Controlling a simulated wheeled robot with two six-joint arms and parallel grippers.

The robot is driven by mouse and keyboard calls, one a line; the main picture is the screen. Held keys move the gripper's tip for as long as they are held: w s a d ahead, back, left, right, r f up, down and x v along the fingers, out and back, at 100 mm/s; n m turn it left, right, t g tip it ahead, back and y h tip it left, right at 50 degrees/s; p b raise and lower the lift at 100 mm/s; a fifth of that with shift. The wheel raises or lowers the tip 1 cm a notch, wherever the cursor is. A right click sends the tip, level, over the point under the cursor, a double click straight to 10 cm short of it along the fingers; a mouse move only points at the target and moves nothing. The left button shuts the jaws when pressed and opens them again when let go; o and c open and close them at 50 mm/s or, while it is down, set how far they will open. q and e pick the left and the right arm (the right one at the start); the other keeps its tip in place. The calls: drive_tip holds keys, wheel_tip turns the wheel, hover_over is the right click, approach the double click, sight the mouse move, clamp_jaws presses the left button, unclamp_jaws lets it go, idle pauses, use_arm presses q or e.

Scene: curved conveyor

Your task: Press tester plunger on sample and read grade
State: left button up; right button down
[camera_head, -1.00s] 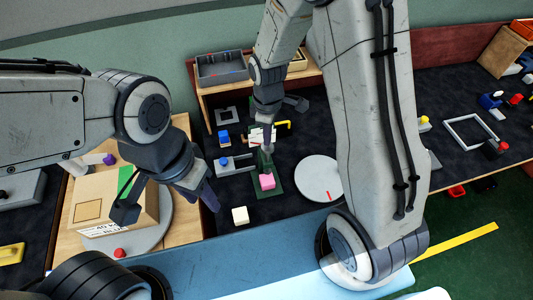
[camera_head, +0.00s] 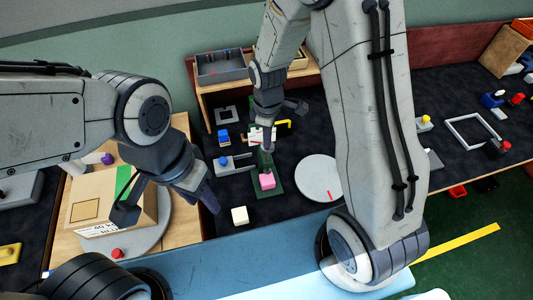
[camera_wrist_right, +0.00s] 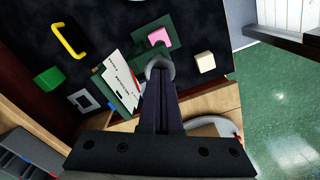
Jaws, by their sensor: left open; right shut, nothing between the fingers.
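The tester has a dark green base (camera_head: 275,187) with a pink sample block (camera_head: 267,181) on it. Its white lettered panel (camera_head: 255,135) is partly covered by my right arm; the panel also shows in the right wrist view (camera_wrist_right: 120,82). My right gripper (camera_wrist_right: 160,78) is shut and empty, its fingertips at a round grey knob (camera_wrist_right: 160,64) on the tester. Whether they touch it I cannot tell. The pink sample also shows beyond it in that view (camera_wrist_right: 160,38). I cannot read a grade. My left gripper (camera_head: 168,207) is open and empty beside a cardboard box (camera_head: 100,205).
A cream cube (camera_head: 240,215) lies at the front edge of the dark table. A grey disc (camera_head: 319,178) is right of the tester. A blue block (camera_head: 224,137) and a yellow handle (camera_head: 284,124) are near the tester. A grey bin (camera_head: 221,67) stands on the shelf behind.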

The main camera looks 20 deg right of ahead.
sight(268, 150)
drive_tip(key=shift+f+b, duration=1.9)
drive_tip(key=shift+f, duration=0.85)
drive_tip(key=shift+r, duration=0.1)
wheel_tip(268, 150, up, 9)
drive_tip(key=p, duration=0.8)
